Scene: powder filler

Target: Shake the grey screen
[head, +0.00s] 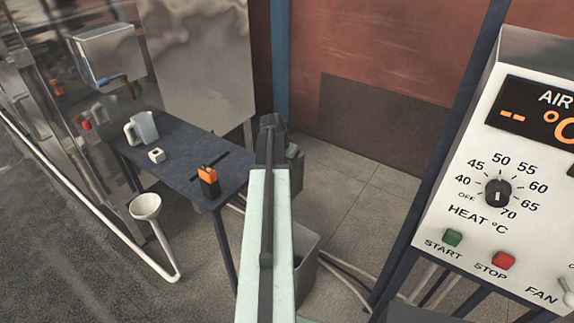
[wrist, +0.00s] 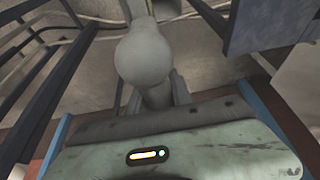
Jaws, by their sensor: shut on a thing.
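A grey rounded thing with a short neck (wrist: 143,55), which looks like the grey screen, fills the upper middle of the wrist view. Its neck runs down between the fingers of my gripper (wrist: 156,92), which is shut on it. It is held out in front of the wrist, above the floor. In the head view my arm points away from me and hides most of my gripper (head: 271,124) and what it holds. No mesh can be made out.
A dark blue table (head: 180,165) at left bears a clear jug (head: 142,128), a small white block (head: 157,155) and an orange-and-black device (head: 208,181). A white funnel (head: 146,206) stands before it. A grey bin (head: 306,262) is beside my arm. A control panel (head: 480,190) stands close at right.

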